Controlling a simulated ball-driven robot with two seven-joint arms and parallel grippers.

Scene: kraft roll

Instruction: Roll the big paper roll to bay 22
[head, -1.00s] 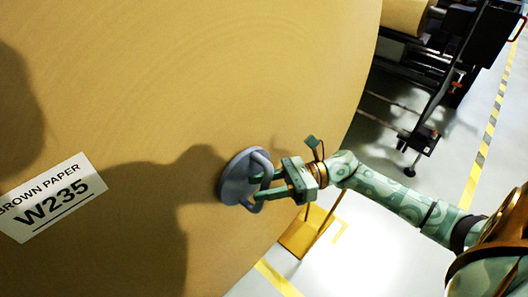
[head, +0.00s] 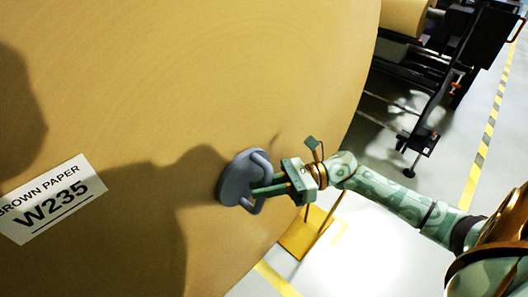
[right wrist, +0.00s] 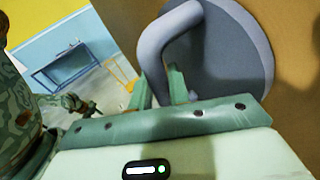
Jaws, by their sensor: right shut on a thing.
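The big brown paper roll (head: 200,80) fills the left and middle of the head view, its flat end towards me. A white label (head: 52,198) on it reads BROWN PAPER W235. A grey round disc (head: 234,180) with a bent bar handle (head: 262,161) sits against the roll's end near its right edge. My right gripper (head: 258,188) is shut on the handle. The right wrist view shows the handle (right wrist: 168,42) rising between the fingers, with the disc (right wrist: 235,55) behind it. No bay 22 sign shows.
A dark metal stand (head: 425,90) holds another brown roll (head: 405,16) at the upper right. A yellow bracket (head: 308,235) stands on the floor beside the big roll's edge. Yellow floor tape and a striped line (head: 485,145) cross the pale floor, which has free room.

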